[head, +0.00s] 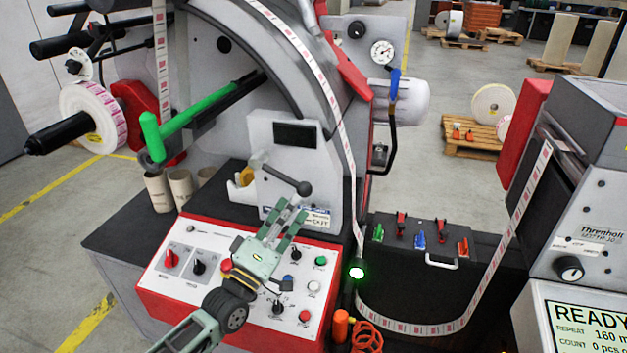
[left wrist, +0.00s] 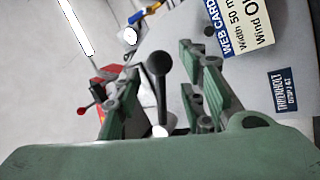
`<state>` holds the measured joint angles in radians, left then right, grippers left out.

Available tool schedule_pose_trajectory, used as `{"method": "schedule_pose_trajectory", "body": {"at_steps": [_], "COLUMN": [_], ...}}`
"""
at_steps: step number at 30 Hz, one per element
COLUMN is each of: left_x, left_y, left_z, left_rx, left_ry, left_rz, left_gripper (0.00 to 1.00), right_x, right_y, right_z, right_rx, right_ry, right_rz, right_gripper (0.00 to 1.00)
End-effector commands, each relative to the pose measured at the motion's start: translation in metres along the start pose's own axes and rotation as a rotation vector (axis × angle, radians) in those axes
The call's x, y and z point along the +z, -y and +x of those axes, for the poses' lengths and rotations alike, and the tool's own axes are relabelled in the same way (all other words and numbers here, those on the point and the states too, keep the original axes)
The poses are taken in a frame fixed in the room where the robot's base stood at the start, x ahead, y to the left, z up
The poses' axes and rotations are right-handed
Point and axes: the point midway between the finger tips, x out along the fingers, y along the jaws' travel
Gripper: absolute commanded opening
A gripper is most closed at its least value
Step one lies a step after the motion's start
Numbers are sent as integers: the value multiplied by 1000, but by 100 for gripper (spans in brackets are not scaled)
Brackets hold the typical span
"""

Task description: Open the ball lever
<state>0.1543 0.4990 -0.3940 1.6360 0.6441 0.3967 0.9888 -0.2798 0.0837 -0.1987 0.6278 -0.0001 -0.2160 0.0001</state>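The ball lever has a dark round knob (head: 303,188) on a dark arm running up and left along the front of the grey housing. In the left wrist view the knob (left wrist: 159,62) shows between the two fingers, with gaps on both sides and its rod running down to a pale base. My left gripper (head: 291,209) is green-grey and open, just below the knob and above the control panel. I see no contact with the knob. My right gripper is not in view.
The red-edged control panel (head: 180,285) with knobs and buttons lies under my gripper. A label web (head: 345,150) runs down at the right. A web card (left wrist: 240,22) is close beside the fingers.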

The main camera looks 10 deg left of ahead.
Motion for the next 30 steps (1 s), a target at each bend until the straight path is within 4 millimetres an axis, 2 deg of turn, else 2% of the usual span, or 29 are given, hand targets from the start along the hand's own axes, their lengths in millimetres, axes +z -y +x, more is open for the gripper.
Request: {"method": "schedule_pose_trajectory", "body": {"at_steps": [9,12,17,21,24,30], "left_x": [-1,0,0,1,1,1], "left_y": [-3,-2,-1,0,0,0], "left_z": [52,63,71,71,71,71], "left_rx": [1,1,0,-1,-1,-1], "left_ry": [-1,0,1,1,1,1], "left_rz": [2,1,1,2,2,2], "left_gripper": [38,38,38,38,38,20], "right_x": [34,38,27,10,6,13], "right_y": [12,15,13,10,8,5], "right_z": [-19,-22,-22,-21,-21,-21], "right_rx": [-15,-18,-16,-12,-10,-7], "right_ry": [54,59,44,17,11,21], "right_rz": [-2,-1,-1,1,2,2], "right_gripper": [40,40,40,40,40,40]}}
